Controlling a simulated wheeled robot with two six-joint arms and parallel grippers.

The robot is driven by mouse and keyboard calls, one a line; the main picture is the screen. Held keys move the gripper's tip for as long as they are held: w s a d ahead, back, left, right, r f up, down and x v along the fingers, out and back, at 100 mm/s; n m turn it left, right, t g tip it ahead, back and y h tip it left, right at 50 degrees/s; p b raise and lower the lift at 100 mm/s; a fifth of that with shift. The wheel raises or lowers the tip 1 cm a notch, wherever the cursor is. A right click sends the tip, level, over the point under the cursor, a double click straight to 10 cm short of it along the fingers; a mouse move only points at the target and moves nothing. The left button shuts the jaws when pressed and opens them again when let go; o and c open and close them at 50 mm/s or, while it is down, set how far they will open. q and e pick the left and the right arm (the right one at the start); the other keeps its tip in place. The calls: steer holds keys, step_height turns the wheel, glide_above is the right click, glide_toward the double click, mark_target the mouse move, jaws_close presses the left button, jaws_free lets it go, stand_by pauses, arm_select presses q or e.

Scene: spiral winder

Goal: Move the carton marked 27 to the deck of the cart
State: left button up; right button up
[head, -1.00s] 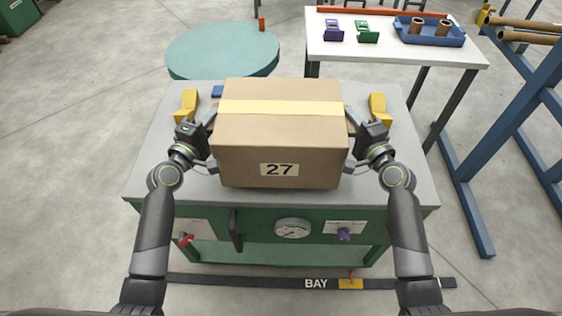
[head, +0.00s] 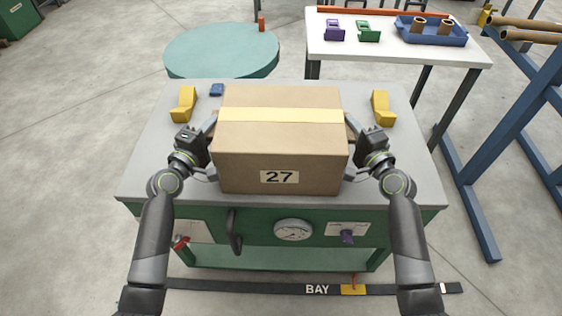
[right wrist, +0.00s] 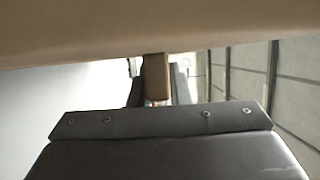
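The brown carton (head: 235,165) marked 27, with a pale tape strip, is upright over the grey top of the green machine (head: 165,165), between my two grippers. I cannot tell whether it touches the top. My left gripper (head: 209,150) is at its left side and my right gripper (head: 352,150) at its right side. Their fingers are spread apart against or close to the carton's sides; exact contact is hidden. In the right wrist view the carton's side (right wrist: 150,30) fills the top above my dark gripper body. No cart deck is identifiable.
Yellow blocks (head: 184,104) (head: 383,108) and a small blue block (head: 216,90) sit on the machine top. Behind are a round green table (head: 222,50) and a white table (head: 400,55) with a blue tray (head: 455,38). A blue rack (head: 470,205) stands right.

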arm_select(q)
steer(key=o, duration=0.4)
steer(key=shift+s+r, duration=0.1)
steer(key=shift+c, duration=0.2)
arm_select(e)
steer(key=o, duration=0.4)
steer(key=shift+s+r, duration=0.1)
steer(key=shift+c, duration=0.2)
arm_select(q)
steer(key=shift+s+a, duration=0.1)
steer(key=shift+s, duration=0.1)
steer(key=v, duration=1.1)
steer(key=shift+s, duration=0.25)
arm_select(e)
steer(key=v, duration=1.2)
steer(key=shift+a, duration=0.1)
